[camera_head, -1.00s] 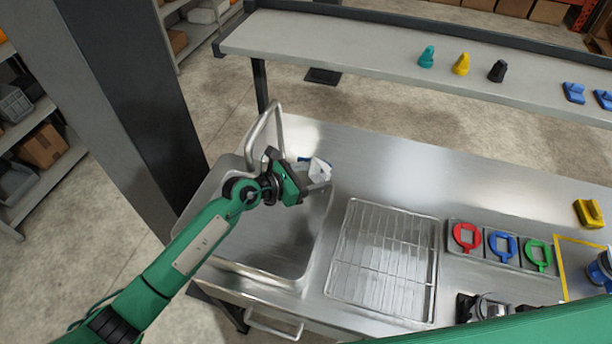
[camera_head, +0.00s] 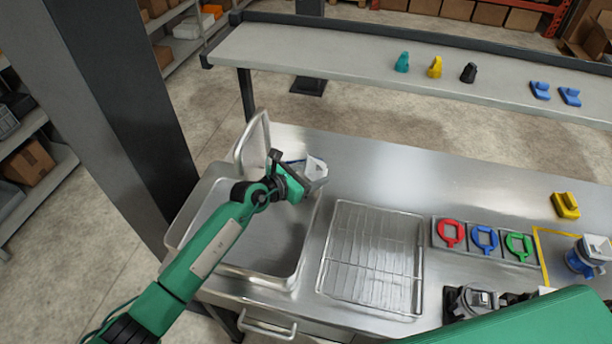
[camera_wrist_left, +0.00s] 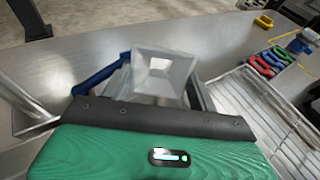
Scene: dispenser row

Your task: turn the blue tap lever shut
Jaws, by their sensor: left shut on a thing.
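My left gripper (camera_head: 311,180) is over the sink's back right edge. In the left wrist view its fingers sit on either side of a pale, hollow, square funnel-like piece (camera_wrist_left: 163,75), and it looks shut on this piece. The piece also shows as a white block in the head view (camera_head: 316,167). A blue bar (camera_wrist_left: 98,77), which looks like the tap lever, slants up to the right beside the left finger. I cannot tell whether it touches the gripper or the pale piece. Its far end is hidden. The silver spout (camera_head: 240,147) arches left of the gripper. My right gripper does not show.
The sink basin (camera_head: 255,245) lies below my left arm. A wire rack (camera_head: 370,260) lies right of it, then red, blue and green rings (camera_head: 485,240). A blue device with a white top (camera_head: 583,258) stands farther right. The counter behind the rack (camera_head: 400,170) is clear.

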